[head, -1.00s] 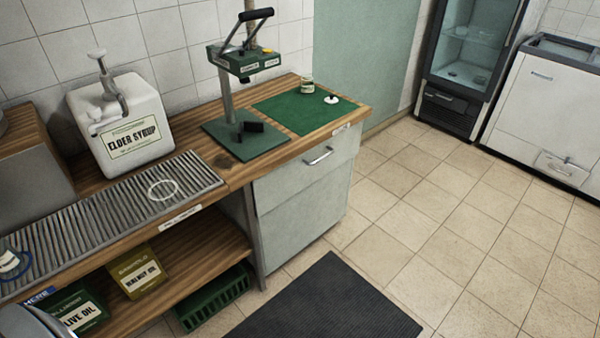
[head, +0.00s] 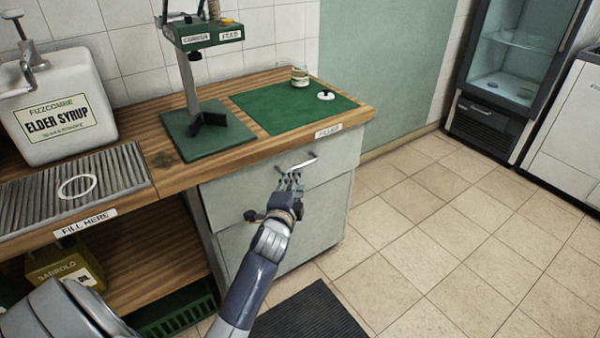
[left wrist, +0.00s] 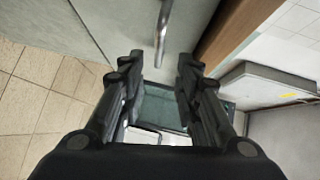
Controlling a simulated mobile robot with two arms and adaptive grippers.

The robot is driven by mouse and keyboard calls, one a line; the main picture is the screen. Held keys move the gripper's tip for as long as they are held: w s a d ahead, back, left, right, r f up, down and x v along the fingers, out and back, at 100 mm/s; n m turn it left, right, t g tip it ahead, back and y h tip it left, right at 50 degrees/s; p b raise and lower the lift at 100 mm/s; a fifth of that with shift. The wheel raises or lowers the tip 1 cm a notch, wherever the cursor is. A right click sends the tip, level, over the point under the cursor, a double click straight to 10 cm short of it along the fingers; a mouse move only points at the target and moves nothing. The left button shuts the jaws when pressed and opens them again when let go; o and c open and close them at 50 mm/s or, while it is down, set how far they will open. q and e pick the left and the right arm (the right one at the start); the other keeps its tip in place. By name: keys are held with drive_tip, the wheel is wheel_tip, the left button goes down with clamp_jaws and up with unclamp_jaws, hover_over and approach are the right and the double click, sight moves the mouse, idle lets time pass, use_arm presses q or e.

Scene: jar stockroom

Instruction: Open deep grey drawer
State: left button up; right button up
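The grey drawer (head: 235,189) is the upper front of the grey cabinet under the wooden counter, and it looks shut. Its metal bar handle (head: 298,163) also shows in the left wrist view (left wrist: 163,28). My left gripper (head: 289,183) is just in front of and below the handle in the head view. In the left wrist view the left gripper (left wrist: 159,64) has its fingers apart with nothing between them. The handle lies just beyond the fingertips, roughly in line with the gap. Whether they touch is unclear. My right gripper is out of view.
The counter (head: 180,177) carries a green mat (head: 285,112) with a small jar (head: 299,76), a green press stand (head: 208,137) and an elder syrup dispenser (head: 58,105). A dark floor mat (head: 305,318) lies before the cabinet. Tiled floor at right is clear.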

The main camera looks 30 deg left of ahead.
use_arm(q)
drive_tip(key=b+x, duration=0.1)
drive_tip(key=x, duration=0.8)
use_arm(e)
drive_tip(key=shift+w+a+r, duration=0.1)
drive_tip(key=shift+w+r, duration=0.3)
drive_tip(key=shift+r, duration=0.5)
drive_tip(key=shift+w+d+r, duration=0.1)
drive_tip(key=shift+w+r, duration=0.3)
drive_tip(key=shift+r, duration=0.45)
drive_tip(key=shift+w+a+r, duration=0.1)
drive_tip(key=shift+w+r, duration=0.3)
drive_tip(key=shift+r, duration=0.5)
use_arm(q)
drive_tip(key=shift+d, duration=0.1)
drive_tip(key=shift+c, duration=0.6)
drive_tip(key=shift+f, duration=0.1)
clamp_jaws()
